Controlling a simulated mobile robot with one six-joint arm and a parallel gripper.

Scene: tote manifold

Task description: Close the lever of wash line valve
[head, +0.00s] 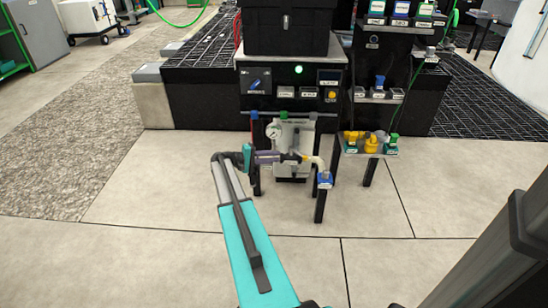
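My arm reaches forward from the bottom of the head view, and my gripper (292,157) is in front of the black-legged manifold stand (319,205). The gripper points right, close to a pale curved pipe (318,161); I cannot tell whether they touch. The fingers are too small to tell open from shut. A blue fitting (325,179) sits at the pipe's lower end.
A round gauge (273,132) is just behind my gripper. A control panel (290,95) with a lit green lamp stands above. Yellow fittings (371,144) sit on a shelf to the right. Dark grating platforms flank the stand. The floor (150,205) at left is clear.

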